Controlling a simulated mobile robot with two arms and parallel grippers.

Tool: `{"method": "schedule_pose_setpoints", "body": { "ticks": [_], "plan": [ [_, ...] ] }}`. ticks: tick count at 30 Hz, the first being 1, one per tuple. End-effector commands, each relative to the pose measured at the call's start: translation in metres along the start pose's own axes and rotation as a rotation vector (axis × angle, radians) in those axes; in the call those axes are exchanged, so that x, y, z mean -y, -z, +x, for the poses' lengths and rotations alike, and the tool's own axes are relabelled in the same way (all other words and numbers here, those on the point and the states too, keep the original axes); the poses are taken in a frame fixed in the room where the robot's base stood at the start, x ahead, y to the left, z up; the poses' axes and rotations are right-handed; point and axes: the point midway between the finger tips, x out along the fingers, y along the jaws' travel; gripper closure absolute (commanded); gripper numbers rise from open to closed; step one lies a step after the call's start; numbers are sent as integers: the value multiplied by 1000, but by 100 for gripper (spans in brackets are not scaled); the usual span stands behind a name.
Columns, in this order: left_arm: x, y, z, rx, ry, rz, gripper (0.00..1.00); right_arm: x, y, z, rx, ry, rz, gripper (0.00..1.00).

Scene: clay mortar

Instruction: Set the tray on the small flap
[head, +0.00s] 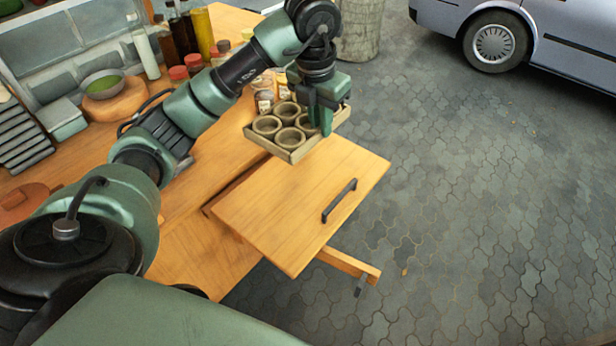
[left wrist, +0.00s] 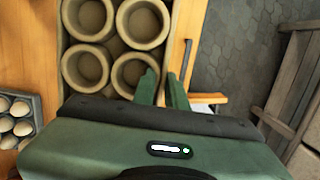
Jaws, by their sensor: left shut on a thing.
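The tray (head: 267,147) is a shallow tan square with several round clay cups (head: 287,112) in it. My left gripper (head: 324,122) is shut on the tray's right side in the head view. The tray looks level and shows just beyond the far edge of the small flap (head: 285,215), seemingly above it; the exact gap cannot be told. The flap is a bare wooden board with a dark handle (head: 339,200). In the left wrist view, the fingers (left wrist: 162,90) grip the edge of the tray (left wrist: 113,46), whose cups look empty. My right gripper is not in view.
The wooden counter (head: 178,205) holds bottles (head: 182,30), red-lidded jars (head: 179,74) and a green-filled bowl (head: 103,86) at upper left. A wooden support arm (head: 347,264) sticks out under the flap. Paved floor lies right; a car (head: 545,35) stands beyond.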

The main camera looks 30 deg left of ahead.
Motion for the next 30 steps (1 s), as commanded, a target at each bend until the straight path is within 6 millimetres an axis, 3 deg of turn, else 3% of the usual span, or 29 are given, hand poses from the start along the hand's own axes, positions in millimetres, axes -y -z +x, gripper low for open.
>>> {"method": "schedule_pose_setpoints", "body": {
  "ticks": [1,9,15,23,30],
  "plan": [
    [1,4,16,-8,4,0,100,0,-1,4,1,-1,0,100],
    [0,16,84,-10,1,1,100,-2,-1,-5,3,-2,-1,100],
    [1,21,127,-6,2,3,100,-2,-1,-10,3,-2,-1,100],
    [1,24,147,-3,0,3,100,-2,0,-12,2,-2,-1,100],
    [1,29,180,-4,1,3,100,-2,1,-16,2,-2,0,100]
  ]
}}
